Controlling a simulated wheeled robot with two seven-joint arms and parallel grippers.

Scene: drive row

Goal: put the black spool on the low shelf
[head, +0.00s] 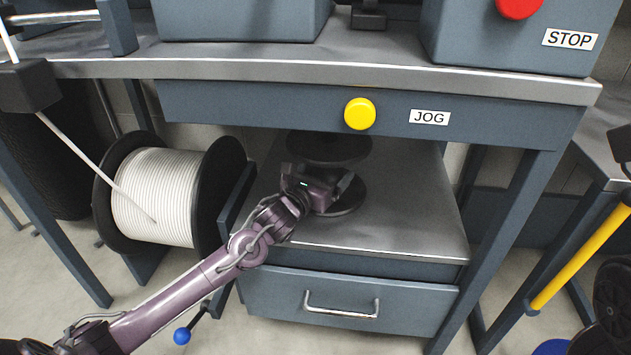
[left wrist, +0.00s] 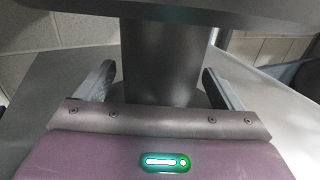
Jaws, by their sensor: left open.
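The black spool (head: 330,148) stands upright on the low shelf (head: 400,215), under the bench's front panel. Its lower flange appears to rest on the grey shelf top, partly hidden by my gripper. My left gripper (head: 322,184) reaches in from the front left, between the two flanges. In the left wrist view the spool's dark core (left wrist: 160,65) stands between my two spread fingers, with a gap on each side. My left gripper (left wrist: 160,88) is open there. My right gripper is not in view.
A large reel of white cable (head: 153,198) stands left of the shelf. Below the shelf is a drawer (head: 350,302) with a metal handle. A yellow JOG button (head: 360,114) sits on the panel above, and a red STOP button (head: 519,7) higher right. The shelf's right side is clear.

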